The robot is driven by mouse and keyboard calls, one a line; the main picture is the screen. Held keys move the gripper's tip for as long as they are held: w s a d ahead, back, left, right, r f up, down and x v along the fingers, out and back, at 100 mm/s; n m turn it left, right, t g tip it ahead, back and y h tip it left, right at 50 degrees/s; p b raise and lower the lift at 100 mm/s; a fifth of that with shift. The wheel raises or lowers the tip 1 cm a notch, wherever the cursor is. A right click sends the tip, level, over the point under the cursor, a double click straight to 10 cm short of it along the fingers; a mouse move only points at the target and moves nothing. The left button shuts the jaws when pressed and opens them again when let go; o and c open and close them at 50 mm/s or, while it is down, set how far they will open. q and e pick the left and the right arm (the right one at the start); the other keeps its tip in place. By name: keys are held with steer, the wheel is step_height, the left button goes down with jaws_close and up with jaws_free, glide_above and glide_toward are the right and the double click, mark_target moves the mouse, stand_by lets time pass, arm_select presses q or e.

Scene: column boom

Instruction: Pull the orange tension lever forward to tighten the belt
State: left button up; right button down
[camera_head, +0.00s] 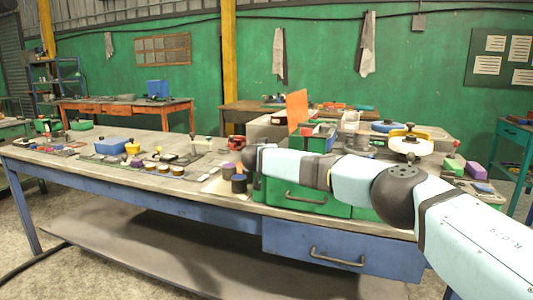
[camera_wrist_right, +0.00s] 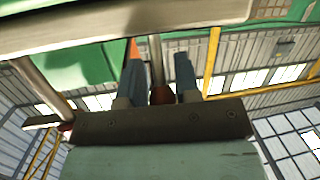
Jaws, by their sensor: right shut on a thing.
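In the right wrist view, a metal rod (camera_wrist_right: 156,58) with a dark reddish-orange knob (camera_wrist_right: 162,95) at its end stands between the two fingers of my right gripper (camera_wrist_right: 160,82). It looks like the tension lever, in shadow. The fingers are closed around the knob end. In the head view my right arm reaches in from the right across the front of a green cabinet (camera_head: 290,198) on the bench. Its fingers and the lever cannot be made out there. The belt cannot be made out in either view. My left gripper is not in view.
The workbench (camera_head: 80,167) holds a blue box (camera_head: 112,146), several small jars and loose parts on its left. A metal bar and green surface lie close above my gripper.

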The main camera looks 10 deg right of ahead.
steer(key=c, duration=0.9)
jaws_free()
steer(key=shift+o, duration=0.2)
steer(key=shift+s+a+r, duration=0.1)
steer(key=shift+s+a, duration=0.15)
steer(key=shift+s, duration=0.15)
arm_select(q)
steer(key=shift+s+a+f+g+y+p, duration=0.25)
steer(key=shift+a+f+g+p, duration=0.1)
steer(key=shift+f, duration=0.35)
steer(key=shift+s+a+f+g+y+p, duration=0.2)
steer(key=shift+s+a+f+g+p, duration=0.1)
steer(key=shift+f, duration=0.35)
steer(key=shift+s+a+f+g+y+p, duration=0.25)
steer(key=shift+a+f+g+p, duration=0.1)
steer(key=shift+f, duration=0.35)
arm_select(e)
steer(key=v, duration=1.3)
